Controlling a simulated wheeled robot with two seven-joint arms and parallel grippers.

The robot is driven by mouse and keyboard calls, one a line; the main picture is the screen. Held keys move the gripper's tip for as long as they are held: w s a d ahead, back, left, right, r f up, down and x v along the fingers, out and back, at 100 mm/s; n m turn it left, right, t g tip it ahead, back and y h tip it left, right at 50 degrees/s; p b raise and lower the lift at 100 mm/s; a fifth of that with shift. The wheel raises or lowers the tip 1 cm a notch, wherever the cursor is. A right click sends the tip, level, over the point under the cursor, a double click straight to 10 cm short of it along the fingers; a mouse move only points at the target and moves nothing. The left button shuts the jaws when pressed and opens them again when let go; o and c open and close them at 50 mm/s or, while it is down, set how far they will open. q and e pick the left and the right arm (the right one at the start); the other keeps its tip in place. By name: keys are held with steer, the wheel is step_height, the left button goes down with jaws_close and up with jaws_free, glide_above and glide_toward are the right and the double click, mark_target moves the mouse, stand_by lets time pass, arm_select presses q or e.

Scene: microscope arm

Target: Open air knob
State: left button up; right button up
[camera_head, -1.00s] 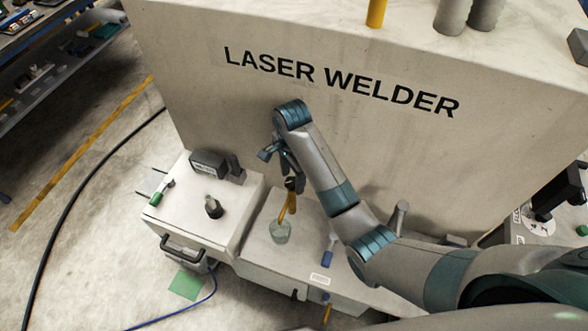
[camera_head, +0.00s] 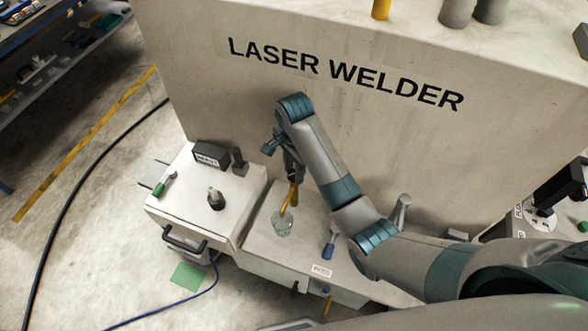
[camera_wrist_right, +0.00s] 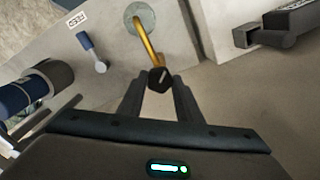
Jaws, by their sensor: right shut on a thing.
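A black knob (camera_wrist_right: 158,79) with a pale line on its face sits at the end of a bent yellow stem (camera_wrist_right: 145,45). The stem (camera_head: 292,197) rises from a round greenish base (camera_head: 283,224) on the low bench of the laser welder. My right gripper (camera_wrist_right: 158,83) is shut on the black knob, one fingertip on each side. In the head view my right gripper (camera_head: 293,174) hangs over the stem and mostly hides the knob. I cannot read a label marking it as the air knob. My left gripper is not in view.
A blue-handled lever (camera_head: 331,243) stands right of the stem. A white box (camera_head: 170,212) at left carries a black knob (camera_head: 215,199), a green-handled lever (camera_head: 164,184) and a dark display (camera_head: 211,155). The welder's tall wall (camera_head: 230,110) rises close behind my gripper.

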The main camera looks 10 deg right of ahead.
steer(key=n, duration=0.3)
steer(key=shift+d, duration=0.15)
steer(key=n, duration=0.9)
steer(key=shift+w, duration=0.1)
steer(key=shift+r+n, duration=0.1)
steer(key=shift+n, duration=1.7)
steer(key=o, duration=1)
steer(key=shift+o, duration=0.2)
